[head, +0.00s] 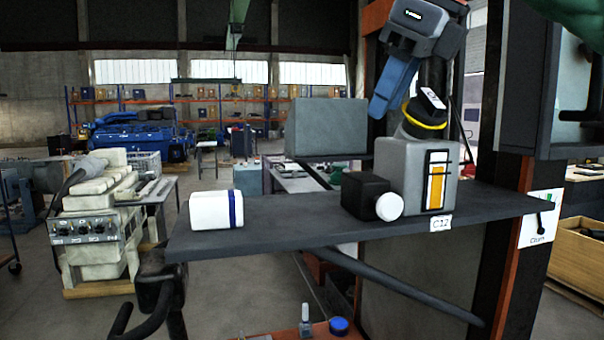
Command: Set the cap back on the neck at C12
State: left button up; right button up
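A grey canister (418,172) with an orange-and-white front stripe stands on the dark shelf behind the C12 label (440,223). A yellow ring (424,117) circles a dark, tilted neck-like part on its top. A white tag (433,98) shows just above the ring. My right gripper (405,95) comes down from above, close over this part; its finger gap is not clear. A white round piece, possibly a cap (389,206), sits against a black block (364,193) left of the canister. My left gripper cannot be made out.
The shelf (290,232) is bare between the black block and a white box with a blue stripe (216,210). A blue round piece (339,326) lies on a red surface below. A dark upright post (505,240) stands right of the shelf.

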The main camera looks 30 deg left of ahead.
jog(key=s+a+f+h, duration=0.1)
jog(key=a+f, duration=0.2)
jog(key=s+a+f+n+g+h, duration=0.1)
jog(key=a+f, duration=0.2)
jog(key=s+a+f+n+g, duration=0.1)
jog(key=s+a+f, duration=0.1)
jog(key=a+f, duration=0.1)
jog(key=shift+h+b, duration=0.4)
jog(key=shift+s+a+f+n+g+h, duration=0.35)
jog(key=shift+a+f, duration=0.2)
jog(key=shift+f, duration=0.2)
